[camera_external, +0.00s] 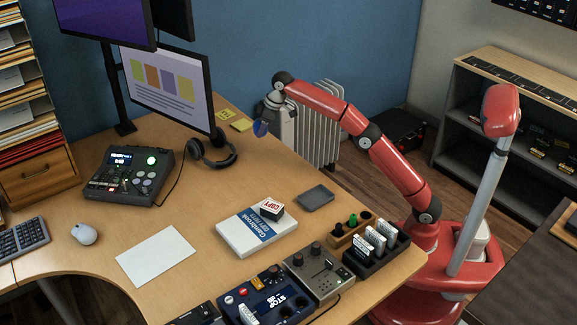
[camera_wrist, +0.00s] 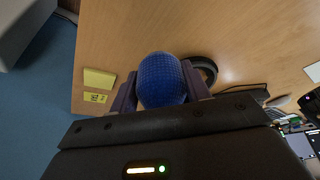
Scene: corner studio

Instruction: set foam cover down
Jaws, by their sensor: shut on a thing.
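The foam cover (camera_wrist: 162,80) is a rounded blue piece with a fine mesh texture. My gripper (camera_wrist: 160,92) is shut on it, with one dark finger on each side. In the external view the foam cover (camera_external: 260,129) shows as a small blue shape below my gripper (camera_external: 266,118). It is held in the air at the back right edge of the wooden desk (camera_external: 190,230). In the wrist view the desk top lies behind it. The gap between cover and desk cannot be told exactly.
Black headphones (camera_external: 213,157) lie left of my gripper, and yellow sticky notes (camera_external: 241,124) lie near the back edge. A monitor (camera_external: 165,85) stands behind. Bare desk lies between headphones and book. A radiator (camera_external: 318,125) stands beyond the edge.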

